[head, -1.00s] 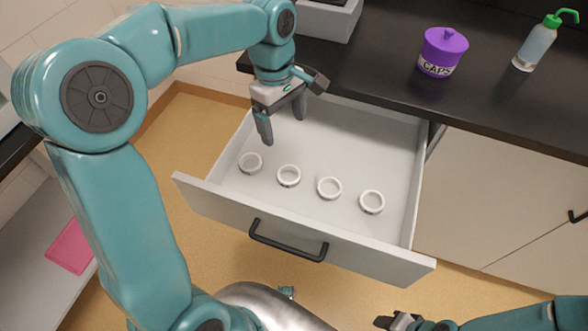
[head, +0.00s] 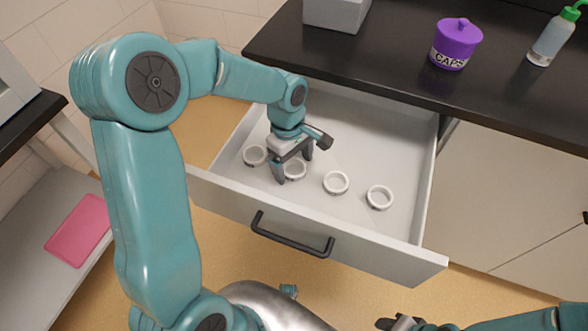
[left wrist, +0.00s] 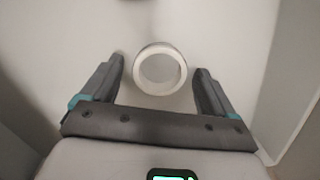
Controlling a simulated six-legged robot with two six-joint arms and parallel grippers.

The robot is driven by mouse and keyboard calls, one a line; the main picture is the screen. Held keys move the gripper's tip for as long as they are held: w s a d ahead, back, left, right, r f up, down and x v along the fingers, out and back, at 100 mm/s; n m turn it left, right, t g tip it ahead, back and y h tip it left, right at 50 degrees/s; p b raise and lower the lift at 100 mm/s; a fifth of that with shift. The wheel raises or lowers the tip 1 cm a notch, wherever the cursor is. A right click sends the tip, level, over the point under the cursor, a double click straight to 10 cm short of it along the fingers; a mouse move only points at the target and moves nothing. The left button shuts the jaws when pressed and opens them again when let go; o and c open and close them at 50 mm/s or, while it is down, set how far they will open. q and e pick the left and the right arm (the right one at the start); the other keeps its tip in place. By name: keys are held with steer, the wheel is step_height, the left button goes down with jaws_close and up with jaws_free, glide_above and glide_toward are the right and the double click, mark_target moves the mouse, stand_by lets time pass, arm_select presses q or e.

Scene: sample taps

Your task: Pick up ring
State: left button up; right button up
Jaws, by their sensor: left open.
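Several white rings lie in a row on the floor of the open drawer. In the head view they are the leftmost ring (head: 255,155), the second ring (head: 295,170), the third ring (head: 336,183) and the rightmost ring (head: 380,197). My left gripper (head: 293,171) is open, low in the drawer at the second ring and partly covering it. In the left wrist view one ring (left wrist: 160,70) lies between and slightly beyond the two open fingers (left wrist: 160,80). No finger clearly touches it. My right gripper (head: 392,324) shows only partly at the bottom edge.
The open drawer (head: 410,247) has raised walls and a dark front handle (head: 290,238). On the black counter (head: 400,75) stand a purple caps pot (head: 456,45), a green-topped bottle (head: 553,38) and a grey box (head: 336,12). A pink mat (head: 78,230) lies on a shelf at left.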

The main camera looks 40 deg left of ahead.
arm_select(q)
steer(key=shift+f, duration=0.15)
steer(key=c, duration=1.1)
steer(key=shift+c, duration=0.2)
step_height(320, 180, up, 20)
steer(key=p, duration=0.4)
